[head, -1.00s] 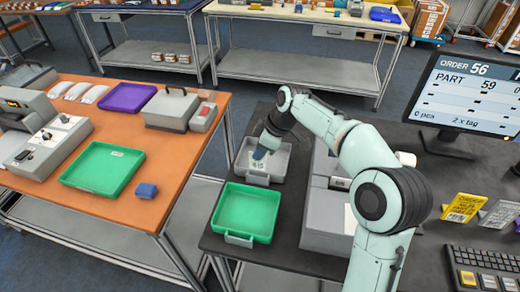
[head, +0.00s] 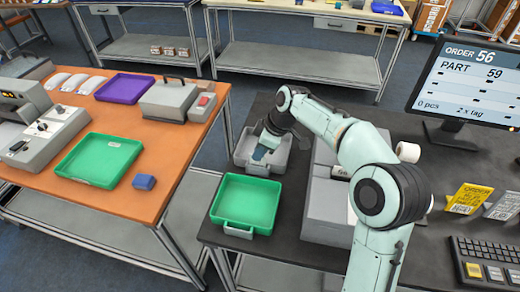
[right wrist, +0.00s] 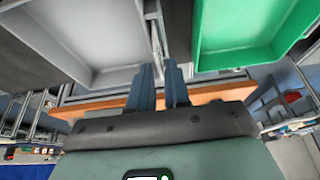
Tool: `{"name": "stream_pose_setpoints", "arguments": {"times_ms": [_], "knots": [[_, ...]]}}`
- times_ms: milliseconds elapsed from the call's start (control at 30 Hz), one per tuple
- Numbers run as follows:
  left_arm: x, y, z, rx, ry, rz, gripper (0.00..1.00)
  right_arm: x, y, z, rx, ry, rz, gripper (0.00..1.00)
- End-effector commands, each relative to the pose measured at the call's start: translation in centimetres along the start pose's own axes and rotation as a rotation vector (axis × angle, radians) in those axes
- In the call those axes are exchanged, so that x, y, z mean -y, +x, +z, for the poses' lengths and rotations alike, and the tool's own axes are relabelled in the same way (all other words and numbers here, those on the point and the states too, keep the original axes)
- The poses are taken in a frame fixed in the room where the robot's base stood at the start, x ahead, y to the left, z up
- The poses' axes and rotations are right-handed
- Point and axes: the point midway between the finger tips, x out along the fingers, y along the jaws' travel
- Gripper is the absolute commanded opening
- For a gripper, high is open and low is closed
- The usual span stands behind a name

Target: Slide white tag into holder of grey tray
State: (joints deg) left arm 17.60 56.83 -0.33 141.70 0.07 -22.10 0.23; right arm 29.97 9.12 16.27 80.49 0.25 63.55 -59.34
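The grey tray (head: 283,158) stands on the dark table in the head view, behind a green tray. My right gripper (head: 260,153) points down at this tray, over its front part. In the right wrist view the grey tray (right wrist: 105,40) fills the upper left. My right gripper's two blue-grey fingers (right wrist: 158,72) reach up close to the tray's front edge, a narrow gap between them. A light grey piece (right wrist: 155,22) on the tray's edge shows just beyond the fingertips. I cannot make out a white tag in either view, nor whether the fingers hold one. My left gripper is not in view.
A green tray (head: 222,202) stands close in front of the grey tray. A grey machine (head: 325,208) stands to the right, under my right arm. Yellow (head: 467,197) and grey (head: 505,205) order signs, a monitor and a keyboard are farther right.

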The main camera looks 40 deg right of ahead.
Motion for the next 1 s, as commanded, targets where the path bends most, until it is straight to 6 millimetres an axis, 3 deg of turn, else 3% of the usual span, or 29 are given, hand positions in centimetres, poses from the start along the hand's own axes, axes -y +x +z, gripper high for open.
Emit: {"name": "stream_pose_setpoints", "arguments": {"times_ms": [433,1000], "knots": [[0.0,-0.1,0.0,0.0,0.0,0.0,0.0,-0.1,-0.8,0.0,-0.001,0.0,0.003,0.33],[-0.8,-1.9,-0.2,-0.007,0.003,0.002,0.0,0.0,-12.0,-0.1,-0.001,0.0,0.002,0.33]]}}
